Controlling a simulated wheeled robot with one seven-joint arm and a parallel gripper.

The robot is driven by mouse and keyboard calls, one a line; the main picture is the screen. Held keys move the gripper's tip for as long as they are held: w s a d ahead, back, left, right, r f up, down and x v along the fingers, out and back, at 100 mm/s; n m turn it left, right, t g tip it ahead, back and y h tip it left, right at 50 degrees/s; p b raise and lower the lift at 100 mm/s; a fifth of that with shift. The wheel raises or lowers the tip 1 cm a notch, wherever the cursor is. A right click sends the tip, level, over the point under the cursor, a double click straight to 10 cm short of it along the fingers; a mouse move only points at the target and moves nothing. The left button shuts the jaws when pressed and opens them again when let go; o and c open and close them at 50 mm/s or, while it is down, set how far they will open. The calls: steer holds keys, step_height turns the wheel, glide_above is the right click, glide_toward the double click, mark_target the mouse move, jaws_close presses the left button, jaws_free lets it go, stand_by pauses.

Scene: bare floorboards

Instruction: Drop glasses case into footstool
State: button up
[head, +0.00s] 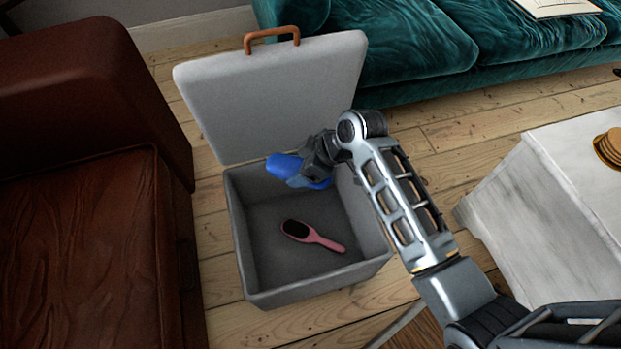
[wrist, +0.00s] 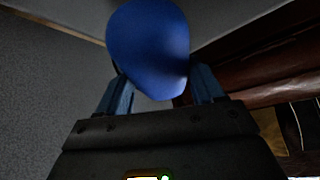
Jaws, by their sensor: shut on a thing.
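The footstool (head: 248,267) is a grey open box on the floorboards, with its lid (head: 285,95) raised at the back and a brown handle on top. The glasses case (head: 284,166) is blue and smooth. My gripper (head: 305,176) is shut on it and holds it over the rear part of the box opening. In the wrist view the glasses case (wrist: 148,50) sits between the two blue fingers of my gripper (wrist: 160,92). Part of the case is hidden by my gripper in the head view.
A pink hairbrush (head: 312,236) lies on the floor of the box. A brown leather armchair (head: 75,230) stands close at left, a teal sofa (head: 480,45) behind, and a white table (head: 560,190) at right. Bare floorboards lie between them.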

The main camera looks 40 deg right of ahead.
step_height(320, 180, down, 12)
steer(key=s+n+g+y+b, duration=0.2)
steer(key=n+g+b, duration=0.1)
steer(key=n, duration=0.4)
steer(key=shift+b, duration=0.4)
steer(key=shift+s, duration=0.15)
steer(key=o, duration=1.2)
steer(key=shift+c, duration=0.2)
steer(key=p+v, duration=0.3)
steer(key=v, duration=0.4)
steer(key=shift+d+r, duration=0.25)
steer(key=shift+d, duration=0.05)
